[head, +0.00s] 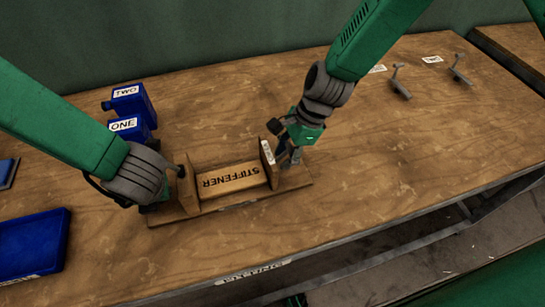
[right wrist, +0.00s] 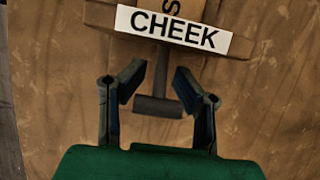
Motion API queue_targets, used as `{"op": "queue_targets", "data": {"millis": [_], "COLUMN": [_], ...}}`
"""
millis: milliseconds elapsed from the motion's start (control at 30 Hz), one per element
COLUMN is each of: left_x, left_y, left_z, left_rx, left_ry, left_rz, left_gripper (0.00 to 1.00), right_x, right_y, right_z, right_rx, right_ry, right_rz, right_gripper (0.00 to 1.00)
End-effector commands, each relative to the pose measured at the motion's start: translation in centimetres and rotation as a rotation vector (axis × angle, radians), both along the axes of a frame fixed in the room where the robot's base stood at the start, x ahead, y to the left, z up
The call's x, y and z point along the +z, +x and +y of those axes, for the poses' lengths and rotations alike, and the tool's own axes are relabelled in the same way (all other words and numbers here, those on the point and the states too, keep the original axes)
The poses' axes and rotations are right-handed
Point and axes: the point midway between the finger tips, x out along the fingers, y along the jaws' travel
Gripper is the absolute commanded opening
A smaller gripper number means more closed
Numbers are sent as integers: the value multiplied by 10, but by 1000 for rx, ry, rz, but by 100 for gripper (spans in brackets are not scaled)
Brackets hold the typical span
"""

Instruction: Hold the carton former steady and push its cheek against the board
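The wooden carton former (head: 225,207) lies on the bench, with an upright at each end. A board lettered STIFFENER (head: 232,179) lies between the uprights. The cheek (head: 267,160) is the right upright; its CHEEK label shows in the right wrist view (right wrist: 172,27), with a dark T-shaped handle (right wrist: 158,107) below it. My right gripper (head: 288,156) is beside the cheek's outer side. In the right wrist view its fingers (right wrist: 158,72) are spread either side of the handle's stem, apart from it. My left gripper (head: 165,190) is at the former's left end, its fingers mostly hidden by my wrist.
Blue bins marked ONE (head: 133,127) and TWO (head: 131,101) stand behind left. A blue tray (head: 32,245) lies at front left. Two grey T-shaped pieces (head: 400,82) (head: 459,69) and labels lie at back right. The bench is clear right of the former.

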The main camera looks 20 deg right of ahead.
Motion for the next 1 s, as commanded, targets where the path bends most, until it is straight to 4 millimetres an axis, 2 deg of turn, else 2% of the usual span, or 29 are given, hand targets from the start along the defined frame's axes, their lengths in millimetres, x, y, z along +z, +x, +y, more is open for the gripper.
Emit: {"op": "queue_targets", "data": {"millis": [300,433,567,800,1000], "left_x": [-1,-1,-1,-1,-1], "left_y": [-1,-1,-1,-1,-1], "left_z": [-1,0,0,0,0], "left_rx": [-1,-1,-1,0,0], "left_ry": [-1,-1,-1,-1,-1], "left_rz": [3,3,3,3,2], "left_gripper": [0,0,0,0,0], "right_x": [-1,6,27,74,101], "right_y": [0,1,2,2,2], "right_z": [-2,-5,-14,-33,-44], "right_rx": [-1,-2,-3,-2,-1], "right_ry": [-2,-3,-3,-3,-2], "right_rz": [0,0,-3,-3,-1], "right_gripper": [39,39,39,39,39]}}
